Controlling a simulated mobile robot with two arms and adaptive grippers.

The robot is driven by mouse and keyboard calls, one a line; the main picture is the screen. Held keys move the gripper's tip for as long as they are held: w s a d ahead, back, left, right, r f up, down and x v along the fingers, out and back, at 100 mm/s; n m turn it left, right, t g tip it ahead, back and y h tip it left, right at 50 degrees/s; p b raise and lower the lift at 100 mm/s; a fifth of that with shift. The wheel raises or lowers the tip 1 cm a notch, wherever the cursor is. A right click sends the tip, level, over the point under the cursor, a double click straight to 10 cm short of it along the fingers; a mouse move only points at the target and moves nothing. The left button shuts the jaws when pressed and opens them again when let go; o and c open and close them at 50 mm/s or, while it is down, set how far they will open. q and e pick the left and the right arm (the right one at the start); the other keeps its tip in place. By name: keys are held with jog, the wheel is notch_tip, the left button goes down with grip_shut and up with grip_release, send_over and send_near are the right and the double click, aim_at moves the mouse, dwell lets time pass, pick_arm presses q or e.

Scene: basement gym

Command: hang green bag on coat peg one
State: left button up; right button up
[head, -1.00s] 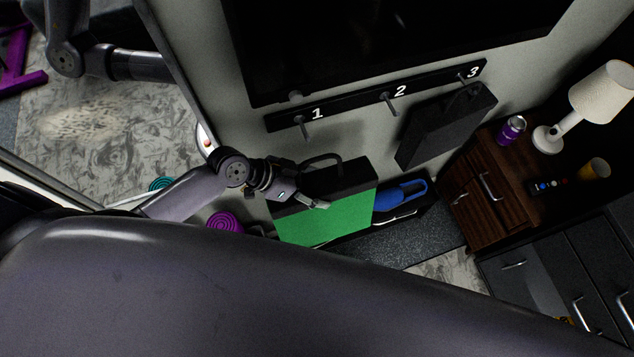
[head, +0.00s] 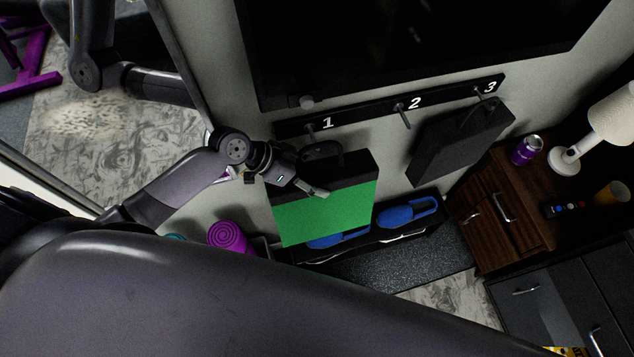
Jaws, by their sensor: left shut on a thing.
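The green bag (head: 325,212), with a black top side and a black handle (head: 321,151), hangs upright in front of the wall. My left gripper (head: 318,191) is shut on the bag at its upper edge. Coat peg one (head: 310,129) sticks out of the black rail (head: 360,116) under the number 1. The handle is just below this peg in the picture; I cannot tell whether it touches the peg or is around it. My right gripper is not in view.
A black bag (head: 460,137) hangs by peg three; peg two (head: 403,116) is bare. Below are blue shoes (head: 408,213) on a dark rack and a purple rolled mat (head: 228,236). A wooden cabinet (head: 500,210) at right bears a purple can (head: 526,150) and a lamp (head: 568,160).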

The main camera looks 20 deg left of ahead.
aim_at(311, 166)
pick_arm(q)
jog(key=shift+w+a+f+b, duration=0.1)
jog(key=shift+w+a+b, duration=0.3)
jog(key=shift+w, duration=0.15)
jog(key=shift+w+a+f+b, duration=0.1)
jog(key=shift+w+a+b, duration=0.25)
jog(key=shift+w, duration=0.2)
jog(key=shift+w+a+f+b, duration=0.25)
jog(key=shift+w+f+b, duration=0.2)
jog(key=shift+b, duration=0.2)
jog(key=shift+f+b, duration=0.3)
jog(key=shift+b, duration=0.05)
jog(key=shift+a, duration=0.15)
